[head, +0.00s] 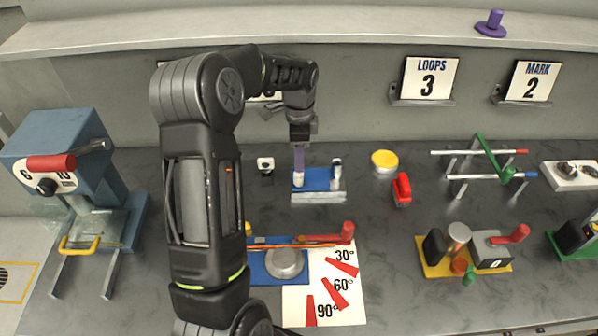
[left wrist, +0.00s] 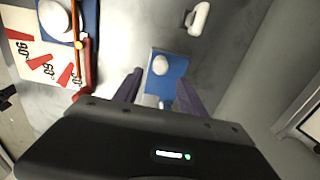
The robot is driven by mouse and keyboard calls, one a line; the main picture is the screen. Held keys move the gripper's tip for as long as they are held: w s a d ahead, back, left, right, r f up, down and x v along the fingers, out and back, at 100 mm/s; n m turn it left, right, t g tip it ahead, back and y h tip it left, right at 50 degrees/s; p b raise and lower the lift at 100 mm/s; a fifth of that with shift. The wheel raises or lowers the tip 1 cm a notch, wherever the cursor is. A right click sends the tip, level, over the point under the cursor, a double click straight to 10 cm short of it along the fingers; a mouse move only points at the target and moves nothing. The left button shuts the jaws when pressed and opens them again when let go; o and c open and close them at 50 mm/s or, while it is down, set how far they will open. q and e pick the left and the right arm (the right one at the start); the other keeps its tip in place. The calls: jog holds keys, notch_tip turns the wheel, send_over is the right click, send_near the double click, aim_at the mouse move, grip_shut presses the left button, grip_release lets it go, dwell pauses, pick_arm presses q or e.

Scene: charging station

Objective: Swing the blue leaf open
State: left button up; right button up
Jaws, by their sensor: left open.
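A small blue leaf (head: 318,178) lies flat on the grey bench, with a silver strip (head: 318,197) along its front edge. A pale round knob (head: 298,181) stands at its left side and a grey post (head: 337,172) at its right. My left gripper (head: 298,170), with purple fingers, points down just over the knob. In the left wrist view the open fingers (left wrist: 159,80) lie on either side of the blue leaf (left wrist: 172,72) and its white knob (left wrist: 160,64). I cannot tell whether they touch the knob. My right gripper is out of view.
In front is a blue base with a silver disc (head: 284,263), a red-ended rod (head: 347,233) and an angle card (head: 350,307). A red clip (head: 402,189) and yellow disc (head: 384,160) lie to the right. A blue machine (head: 70,150) stands left.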

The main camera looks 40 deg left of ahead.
aim_at(299, 175)
pick_arm(q)
notch_tip(299, 175, down, 8)
jog(key=b, duration=0.5)
jog(key=shift+c, duration=0.5)
grip_shut()
dwell(0.8)
